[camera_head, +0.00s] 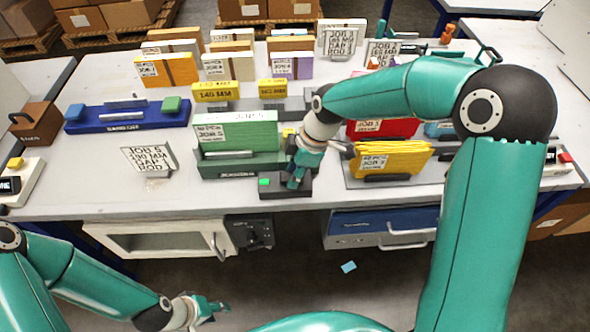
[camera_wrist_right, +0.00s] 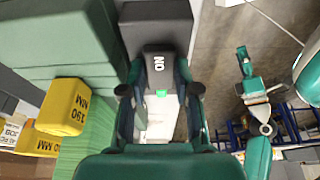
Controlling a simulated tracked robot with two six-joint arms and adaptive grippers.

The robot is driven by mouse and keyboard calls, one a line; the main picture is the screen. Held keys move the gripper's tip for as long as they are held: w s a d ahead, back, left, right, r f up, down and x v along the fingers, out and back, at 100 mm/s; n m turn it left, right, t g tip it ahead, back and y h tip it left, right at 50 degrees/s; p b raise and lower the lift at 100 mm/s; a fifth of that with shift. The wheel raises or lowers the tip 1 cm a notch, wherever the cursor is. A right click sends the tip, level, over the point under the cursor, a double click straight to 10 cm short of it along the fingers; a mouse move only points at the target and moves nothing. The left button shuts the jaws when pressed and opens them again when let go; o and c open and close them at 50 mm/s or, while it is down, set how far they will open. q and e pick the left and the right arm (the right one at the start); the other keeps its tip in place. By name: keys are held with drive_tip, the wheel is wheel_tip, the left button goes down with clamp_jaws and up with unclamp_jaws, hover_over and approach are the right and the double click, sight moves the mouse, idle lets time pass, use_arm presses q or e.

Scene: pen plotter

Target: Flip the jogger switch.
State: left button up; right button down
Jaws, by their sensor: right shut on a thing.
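The jogger switch is a dark box (camera_head: 287,191) with a small green light (camera_head: 264,182) at the front edge of the table, before the green jogger (camera_head: 238,165). In the right wrist view its grey switch part (camera_wrist_right: 158,64), marked ON, stands between my fingers, with a green patch (camera_wrist_right: 161,92) just below. My right gripper (camera_head: 297,180) reaches down over the box and is shut on that switch part; its fingers (camera_wrist_right: 160,95) flank it. The arm hides part of the box. My left gripper (camera_head: 212,307) hangs low, away from the table, its opening unclear.
Green sheets labelled JOB 5 (camera_head: 240,133) stand close left of my right gripper. A yellow stack (camera_head: 392,160) stands on its right. A yellow 190 MM block (camera_wrist_right: 64,107) shows in the wrist view. The tabletop left of the jogger (camera_head: 100,190) is mostly clear.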

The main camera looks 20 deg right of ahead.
sight(287, 176)
drive_tip(key=shift+w+a+r+g+h+p, duration=0.15)
drive_tip(key=shift+a+h+p, duration=0.1)
drive_tip(key=shift+h, duration=0.15)
drive_tip(key=shift+s+a+r+g+h+p, duration=0.15)
drive_tip(key=shift+h+p, duration=0.1)
drive_tip(key=shift+h, duration=0.15)
drive_tip(key=shift+w+a+f+h, duration=0.1)
drive_tip(key=shift+f+h, duration=0.05)
drive_tip(key=shift+h, duration=0.4)
drive_tip(key=shift+w+a+f+h, duration=0.1)
drive_tip(key=shift+h, duration=0.45)
drive_tip(key=shift+d, duration=0.1)
drive_tip(key=c, duration=1.1)
unclamp_jaws()
drive_tip(key=shift+r, duration=0.1)
drive_tip(key=r, duration=1.1)
drive_tip(key=shift+a+r, duration=0.25)
drive_tip(key=shift+r, duration=0.1)
drive_tip(key=shift+g, duration=0.3)
